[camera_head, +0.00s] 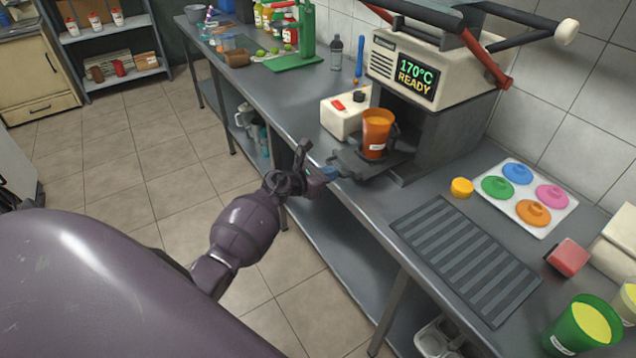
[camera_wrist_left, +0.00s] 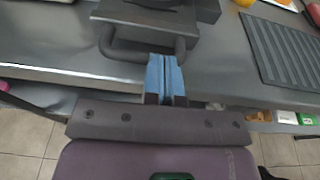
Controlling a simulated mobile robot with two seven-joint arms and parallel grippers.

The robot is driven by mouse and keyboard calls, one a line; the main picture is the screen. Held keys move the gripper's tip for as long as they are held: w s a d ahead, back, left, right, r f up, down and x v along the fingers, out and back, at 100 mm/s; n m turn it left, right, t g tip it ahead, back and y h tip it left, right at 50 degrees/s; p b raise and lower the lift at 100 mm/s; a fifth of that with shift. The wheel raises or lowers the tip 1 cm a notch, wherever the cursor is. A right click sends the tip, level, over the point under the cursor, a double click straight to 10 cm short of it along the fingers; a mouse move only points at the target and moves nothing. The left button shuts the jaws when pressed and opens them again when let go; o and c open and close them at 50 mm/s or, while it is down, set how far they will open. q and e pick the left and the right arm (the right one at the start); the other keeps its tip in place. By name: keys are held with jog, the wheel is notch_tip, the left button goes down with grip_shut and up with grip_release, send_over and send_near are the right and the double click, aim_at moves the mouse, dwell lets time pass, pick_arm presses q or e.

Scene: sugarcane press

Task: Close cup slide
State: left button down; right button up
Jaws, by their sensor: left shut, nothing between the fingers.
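The sealing machine (camera_head: 432,70) stands on the steel counter, its display reading 170°C READY. Its dark cup slide (camera_head: 352,163) sticks out toward the counter's front edge, with an orange cup (camera_head: 376,133) standing upright in it. In the left wrist view the slide (camera_wrist_left: 155,18) shows at the top, with its dark looped handle (camera_wrist_left: 122,53) toward me. My left gripper (camera_head: 330,173) is shut and empty in front of the slide. Its blue fingertips (camera_wrist_left: 165,62) are at the handle's front bar; I cannot tell whether they touch it. My right gripper is not in view.
A white box with a red switch (camera_head: 344,115) stands left of the cup. Right of the machine are a yellow lid (camera_head: 462,188), a tray of coloured lids (camera_head: 496,211) and a ribbed dark mat (camera_head: 465,258). A green cup (camera_head: 582,328) stands at the lower right.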

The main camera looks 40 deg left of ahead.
aim_at(371, 155)
pick_arm(q)
jog(key=b+x, duration=0.1)
jog(key=x, duration=0.3)
jog(key=r+b+x, duration=0.1)
jog(key=x, duration=0.3)
jog(key=r+b+x, duration=0.1)
jog(key=x, duration=0.4)
jog(key=shift+w+d+r+b, duration=0.1)
jog(key=shift+w+d+b, duration=0.1)
jog(key=shift+b, duration=0.15)
jog(key=shift+w+d+r, duration=0.1)
jog(key=shift+w+d, duration=0.05)
jog(key=shift+w, duration=0.15)
jog(key=shift+w+r, duration=0.15)
jog(key=shift+r, duration=0.2)
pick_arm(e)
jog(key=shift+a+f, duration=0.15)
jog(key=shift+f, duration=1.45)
